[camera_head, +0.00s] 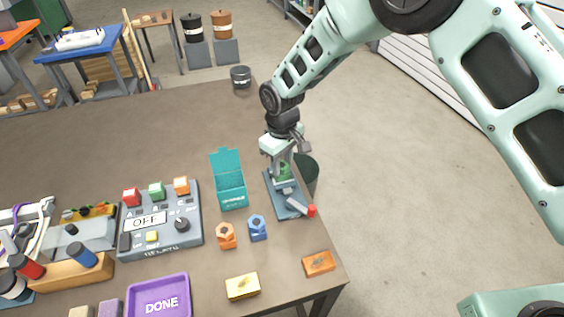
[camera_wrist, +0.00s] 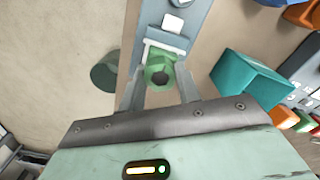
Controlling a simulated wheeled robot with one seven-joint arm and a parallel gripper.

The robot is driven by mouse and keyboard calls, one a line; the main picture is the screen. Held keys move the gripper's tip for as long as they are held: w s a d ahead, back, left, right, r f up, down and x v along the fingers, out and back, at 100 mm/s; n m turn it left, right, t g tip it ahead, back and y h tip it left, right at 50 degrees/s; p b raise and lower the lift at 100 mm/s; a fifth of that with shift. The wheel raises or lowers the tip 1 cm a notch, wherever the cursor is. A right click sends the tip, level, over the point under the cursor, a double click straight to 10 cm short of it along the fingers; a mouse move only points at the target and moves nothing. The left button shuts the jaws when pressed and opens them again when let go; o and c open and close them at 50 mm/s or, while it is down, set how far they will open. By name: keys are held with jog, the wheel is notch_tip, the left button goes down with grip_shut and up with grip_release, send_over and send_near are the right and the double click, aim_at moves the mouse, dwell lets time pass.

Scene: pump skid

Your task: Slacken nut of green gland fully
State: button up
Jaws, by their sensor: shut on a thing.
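The green gland (camera_head: 284,171) stands on a blue-grey fixture (camera_head: 283,203) near the right edge of the brown table. Its green nut (camera_wrist: 159,72) shows in the wrist view as a ring with a dark hole. My gripper (camera_wrist: 161,88) comes down over the gland, with one finger on each side of the nut, shut on it. In the head view my gripper (camera_head: 285,160) partly hides the nut. A white block on the fixture shows just beyond the nut in the wrist view.
A teal open-lidded box (camera_head: 230,190) stands left of the fixture. Orange (camera_head: 226,236) and blue (camera_head: 257,228) nut-topped pieces stand in front of the box. A grey control box (camera_head: 160,220) reads OFF. A dark green bin (camera_head: 307,175) stands beyond the table edge. The table's far half is mostly clear.

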aim_at(282, 165)
jog(key=o, duration=1)
notch_tip(282, 165, up, 17)
jog(key=b, duration=0.3)
jog(key=shift+r, duration=0.2)
jog(key=shift+m+y, duration=0.3)
jog(key=shift+m, duration=0.6)
jog(key=s+d, duration=0.4)
jog(key=s, duration=0.6)
jog(key=s+d, duration=0.5)
jog(key=s, duration=0.5)
jog(key=s+d, duration=0.4)
jog(key=s, duration=0.7)
jog(key=shift+d, duration=0.2)
